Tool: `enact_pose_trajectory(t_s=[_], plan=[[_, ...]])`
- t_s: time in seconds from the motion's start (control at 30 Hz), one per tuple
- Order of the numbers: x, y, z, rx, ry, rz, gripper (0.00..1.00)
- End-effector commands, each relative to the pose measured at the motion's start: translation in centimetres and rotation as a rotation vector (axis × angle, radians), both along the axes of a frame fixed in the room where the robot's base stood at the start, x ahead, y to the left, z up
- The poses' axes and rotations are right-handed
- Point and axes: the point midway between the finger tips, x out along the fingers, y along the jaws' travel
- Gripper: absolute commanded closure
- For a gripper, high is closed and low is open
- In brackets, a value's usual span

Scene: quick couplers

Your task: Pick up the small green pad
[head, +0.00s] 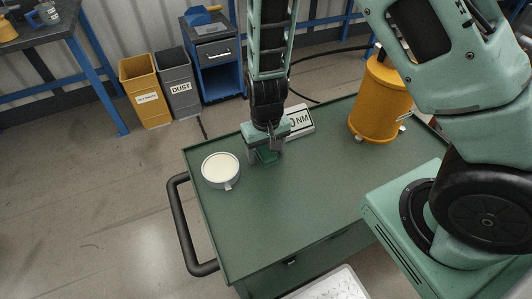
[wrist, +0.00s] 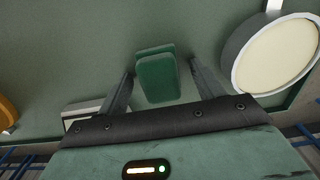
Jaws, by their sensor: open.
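The small green pad (wrist: 157,77) lies on the green cart top and shows in the wrist view between the two fingers of my gripper (wrist: 160,83). Its colour is close to that of the cart top. In the head view the pad (head: 266,156) is partly hidden by my gripper (head: 265,155), which points down over it. My gripper is open, with a finger on each side of the pad and a gap visible at both sides. I cannot tell whether the fingertips touch the cart top.
A round white-topped tin (head: 221,170) stands left of my gripper on the cart top (head: 290,215). A white sign reading NM (head: 299,121) is just behind to the right. A yellow canister (head: 380,100) stands at the back right. The front of the cart top is clear.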

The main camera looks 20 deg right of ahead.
Motion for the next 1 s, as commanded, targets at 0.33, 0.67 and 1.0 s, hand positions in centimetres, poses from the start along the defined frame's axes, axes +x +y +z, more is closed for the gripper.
enact_pose_trajectory(t_s=[0.33, 0.67, 1.0], plan=[[0.0, 0.0, 0.1, 0.000, 0.000, 0.000, 0.81], [0.1, 0.1, 1.6, 0.001, -0.003, 0.002, 0.81], [0.0, 0.1, 8.1, 0.001, -0.003, 0.001, 0.81]])
